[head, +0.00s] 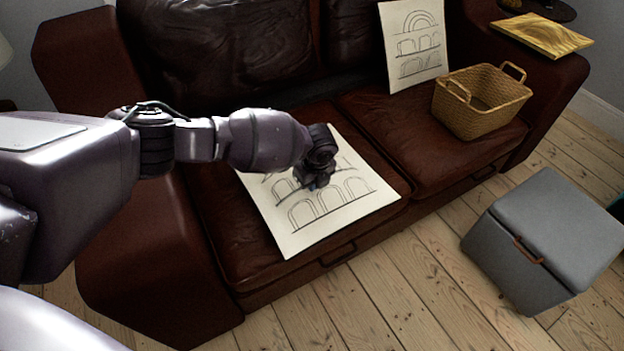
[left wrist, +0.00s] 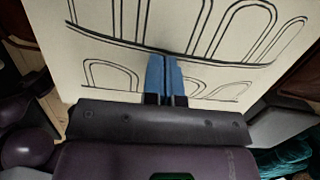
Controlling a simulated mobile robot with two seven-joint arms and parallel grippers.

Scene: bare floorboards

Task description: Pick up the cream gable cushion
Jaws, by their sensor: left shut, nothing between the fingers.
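A cream cushion (head: 355,205) with black line-drawn arches lies flat on the left sofa seat; it looks thin. A similar cream piece (head: 413,45) with arches stands leaning on the backrest at the right. No gable shape is clear on either one. My left gripper (head: 315,185) is over the lying cushion, covering part of its drawing. In the left wrist view its blue fingertips (left wrist: 164,78) are together and empty over the cream surface (left wrist: 185,18). I cannot tell whether they touch it. My right gripper is not in view.
The brown leather sofa (head: 240,260) has a wicker basket (head: 480,103) on its right seat and a wooden board (head: 541,35) on its right arm. A grey storage cube (head: 540,240) stands on the floorboards at the right.

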